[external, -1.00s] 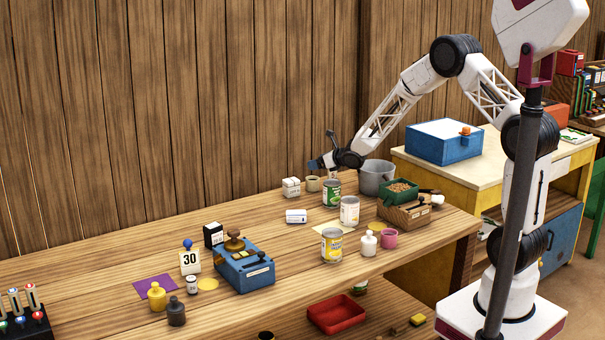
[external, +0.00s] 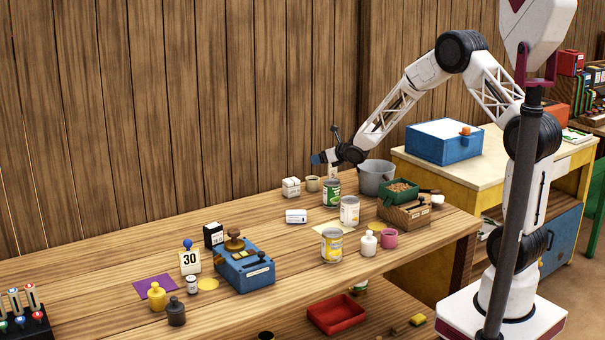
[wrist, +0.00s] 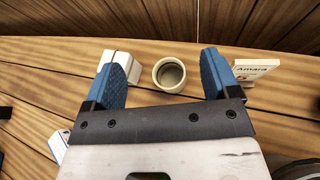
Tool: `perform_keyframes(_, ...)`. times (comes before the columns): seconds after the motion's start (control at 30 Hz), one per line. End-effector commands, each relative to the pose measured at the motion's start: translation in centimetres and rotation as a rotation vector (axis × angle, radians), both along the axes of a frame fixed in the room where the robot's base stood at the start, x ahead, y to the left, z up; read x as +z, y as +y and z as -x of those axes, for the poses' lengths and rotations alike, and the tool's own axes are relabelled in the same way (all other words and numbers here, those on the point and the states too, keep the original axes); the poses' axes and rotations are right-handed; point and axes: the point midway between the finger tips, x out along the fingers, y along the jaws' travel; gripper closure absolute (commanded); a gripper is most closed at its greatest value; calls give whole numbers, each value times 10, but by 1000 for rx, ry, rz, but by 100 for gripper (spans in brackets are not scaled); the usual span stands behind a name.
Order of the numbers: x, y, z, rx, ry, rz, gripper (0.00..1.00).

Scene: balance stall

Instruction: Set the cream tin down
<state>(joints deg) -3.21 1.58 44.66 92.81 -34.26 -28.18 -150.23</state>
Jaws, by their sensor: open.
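The cream tin (external: 313,184) is a small, round, open-topped tin standing upright on the wooden bench near the back wall. In the wrist view the cream tin (wrist: 157,74) shows beyond and between the fingertips, with a dark hollow inside. My gripper (external: 320,158) is open and empty above and apart from the tin. Its two blue fingers (wrist: 165,75) are spread wide in the wrist view, with nothing held between them.
A white box (external: 291,188) stands just left of the tin. A name card (wrist: 255,67) stands to its right. A green-labelled can (external: 332,195), a white can (external: 349,211) and a grey pot (external: 374,180) stand nearby. The bench is clear further left along the wall.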

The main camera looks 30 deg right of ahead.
Motion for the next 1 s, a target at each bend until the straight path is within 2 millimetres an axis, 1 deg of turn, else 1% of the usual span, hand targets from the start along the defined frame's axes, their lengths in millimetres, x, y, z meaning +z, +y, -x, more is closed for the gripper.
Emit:
perform_keyframes(0.03,11,-4,5,-34,21,-31,18)
perform_keyframes(0.17,39,-18,25,-162,105,-151,18)
perform_keyframes(0.27,63,-31,47,-287,177,-268,18)
perform_keyframes(0.4,95,-48,84,-480,278,-447,18)
perform_keyframes(0.47,107,-55,101,-566,317,-526,18)
perform_keyframes(0.67,144,-77,166,-854,426,-792,18)
perform_keyframes(0.7,150,-80,180,-913,445,-845,18)
perform_keyframes(0.77,158,-85,201,-1002,471,-926,18)
perform_keyframes(0.8,163,-88,216,-1062,486,-981,18)
perform_keyframes(0.87,171,-93,239,-1152,508,-1061,18)
perform_keyframes(0.9,176,-95,254,-1213,520,-1116,18)
perform_keyframes(0.97,182,-98,277,-1304,537,-1196,18)
perform_keyframes(1.0,185,-100,293,-1366,547,-1250,18)
